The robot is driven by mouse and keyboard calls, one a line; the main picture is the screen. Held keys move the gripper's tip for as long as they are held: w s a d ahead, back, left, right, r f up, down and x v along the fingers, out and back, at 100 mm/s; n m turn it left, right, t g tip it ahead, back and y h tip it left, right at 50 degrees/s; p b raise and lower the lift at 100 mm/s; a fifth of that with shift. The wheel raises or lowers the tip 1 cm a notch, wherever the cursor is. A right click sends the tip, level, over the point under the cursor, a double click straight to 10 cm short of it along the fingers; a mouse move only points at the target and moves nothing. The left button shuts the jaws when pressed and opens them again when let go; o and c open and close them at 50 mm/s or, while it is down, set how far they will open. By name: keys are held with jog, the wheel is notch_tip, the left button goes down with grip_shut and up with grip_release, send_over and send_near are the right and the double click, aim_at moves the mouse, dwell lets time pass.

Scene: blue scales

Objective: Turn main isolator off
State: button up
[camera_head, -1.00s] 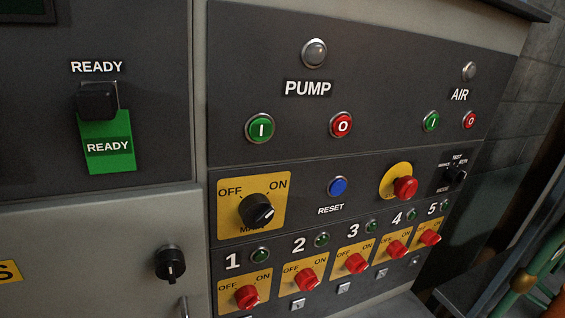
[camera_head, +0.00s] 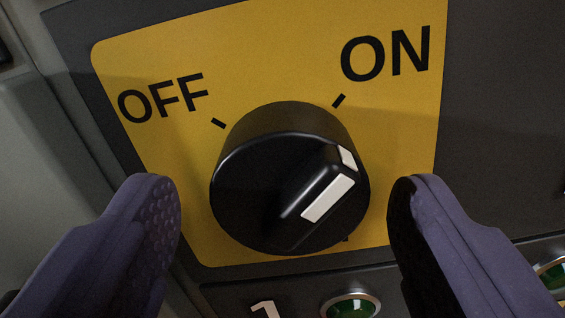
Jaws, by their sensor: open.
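The main isolator is a large round black knob (camera_head: 250,190) on a yellow plate (camera_head: 250,60) marked OFF at upper left and ON at upper right. Its raised grip bar carries a white stripe, and the bar slants up to the right, its white-marked end toward the ON tick. My gripper (camera_head: 285,205) is open, with one purple finger to the left of the knob and the other to the right. A gap shows between each finger and the knob in the picture. The plate's lower lettering is hidden behind the knob.
The dark panel (camera_head: 500,120) lies to the right of the plate. Below the knob are a green lamp (camera_head: 350,306) and a white number 1 (camera_head: 264,310). Another green lamp (camera_head: 552,278) shows at the lower right edge.

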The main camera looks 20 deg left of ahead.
jog(key=shift+w, duration=0.25)
jog(key=c, duration=1)
jog(key=shift+c, duration=0.2)
jog(key=shift+n+b, duration=0.35)
jog(key=shift+n, duration=0.05)
jog(key=n+b, duration=0.4)
jog(key=n, duration=0.1)
jog(key=n+b, duration=0.3)
jog(key=n, duration=0.3)
jog(key=n+b, duration=0.4)
jog(key=n, duration=0.2)
jog(key=shift+d+r+b, duration=0.1)
jog(key=shift+d+b, duration=0.2)
jog(key=shift+b, duration=0.05)
